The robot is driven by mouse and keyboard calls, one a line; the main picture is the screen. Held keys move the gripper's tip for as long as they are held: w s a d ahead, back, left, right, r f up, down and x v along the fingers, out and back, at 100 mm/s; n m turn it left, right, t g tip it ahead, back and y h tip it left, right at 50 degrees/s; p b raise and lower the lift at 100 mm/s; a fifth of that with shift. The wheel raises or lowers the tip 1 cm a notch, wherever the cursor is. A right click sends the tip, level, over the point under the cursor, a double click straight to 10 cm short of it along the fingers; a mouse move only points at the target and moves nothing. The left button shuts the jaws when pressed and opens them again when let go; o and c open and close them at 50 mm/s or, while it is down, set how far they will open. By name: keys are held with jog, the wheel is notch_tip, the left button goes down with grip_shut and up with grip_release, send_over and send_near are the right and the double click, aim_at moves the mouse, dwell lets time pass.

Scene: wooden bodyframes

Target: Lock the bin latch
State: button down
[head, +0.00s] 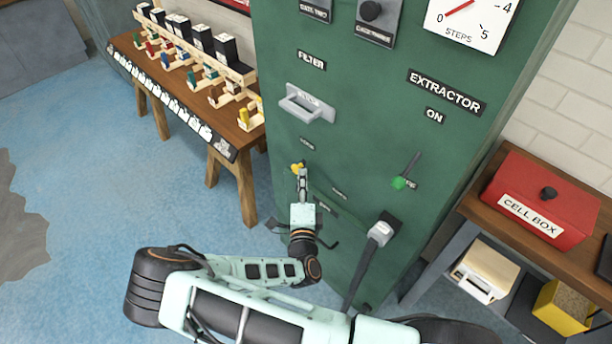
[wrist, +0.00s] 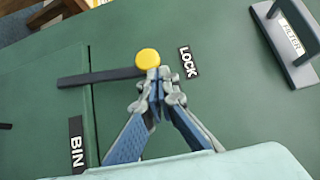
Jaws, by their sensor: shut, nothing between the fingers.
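The bin latch is a dark bar (wrist: 98,78) with a round yellow knob (wrist: 147,58) at one end, on the green cabinet. In the wrist view the bar lies nearly level across the seam of the bin panel, and the knob end is near the LOCK label (wrist: 188,62). The BIN label (wrist: 77,145) is at lower left. My gripper (wrist: 159,76) is shut and empty, its fingertips right beside the knob; I cannot tell whether they touch it. In the head view the yellow knob (head: 297,167) shows just above my gripper (head: 302,173), and my arm hides part of the bin panel.
The filter handle (head: 306,104) sticks out above the latch. A green-knobbed lever (head: 398,183) and a grey-handled lever (head: 380,233) are to the right. A wooden bench (head: 190,100) stands left, a red cell box (head: 540,200) right. Blue floor at left is free.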

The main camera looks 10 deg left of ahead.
jog(key=shift+w+a+r+p, duration=0.35)
jog(key=shift+w+a+r, duration=0.05)
jog(key=shift+a+r, duration=0.1)
jog(key=shift+a, duration=0.1)
dwell(0.4)
